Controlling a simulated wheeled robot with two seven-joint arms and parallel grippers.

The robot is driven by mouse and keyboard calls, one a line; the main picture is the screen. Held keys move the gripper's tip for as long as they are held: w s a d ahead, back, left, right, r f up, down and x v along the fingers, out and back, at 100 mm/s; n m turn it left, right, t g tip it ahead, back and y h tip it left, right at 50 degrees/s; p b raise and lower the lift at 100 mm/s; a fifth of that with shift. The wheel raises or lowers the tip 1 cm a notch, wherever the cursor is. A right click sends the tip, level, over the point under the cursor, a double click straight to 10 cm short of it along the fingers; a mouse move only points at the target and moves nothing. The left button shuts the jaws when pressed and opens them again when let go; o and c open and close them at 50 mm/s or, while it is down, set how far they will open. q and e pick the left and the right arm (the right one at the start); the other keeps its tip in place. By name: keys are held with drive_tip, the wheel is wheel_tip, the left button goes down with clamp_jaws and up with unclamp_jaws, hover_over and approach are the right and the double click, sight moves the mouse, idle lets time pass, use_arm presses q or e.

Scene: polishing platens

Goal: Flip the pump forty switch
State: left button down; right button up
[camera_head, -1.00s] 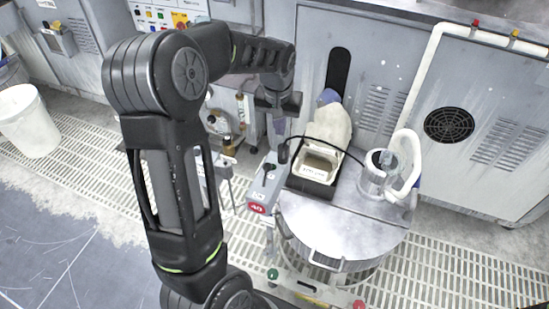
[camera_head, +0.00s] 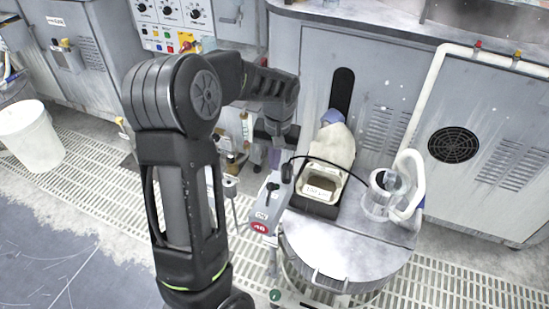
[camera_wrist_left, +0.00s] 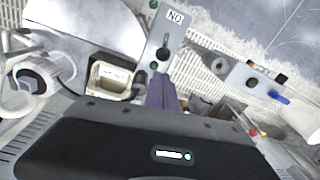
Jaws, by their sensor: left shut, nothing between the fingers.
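The pump forty switch box (camera_head: 268,205) is a narrow grey box with a red 40 label (camera_head: 260,228), at the left edge of the round metal drum lid. A small black switch (camera_head: 272,187) sits on its top face. In the left wrist view, the grey box face (camera_wrist_left: 160,35) shows a white label, a dark round part and green spots. My left gripper (camera_head: 275,158) is shut and empty, pointing down just behind the box's far end. Its purple-grey fingers (camera_wrist_left: 161,92) end close to the box face; contact cannot be told. My right gripper is not in view.
The metal drum (camera_head: 345,250) carries a cream container (camera_head: 322,182) and a clear cup with a white hose (camera_head: 380,195). A black cable arches near the gripper. Grey cabinets (camera_head: 480,130) stand behind. A white bucket (camera_head: 30,138) stands on the left floor.

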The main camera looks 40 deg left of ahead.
sight(269, 193)
use_arm(q)
drive_tip(key=f, duration=0.6)
drive_tip(key=shift+a+f+b, duration=0.25)
drive_tip(key=shift+f+b, duration=0.1)
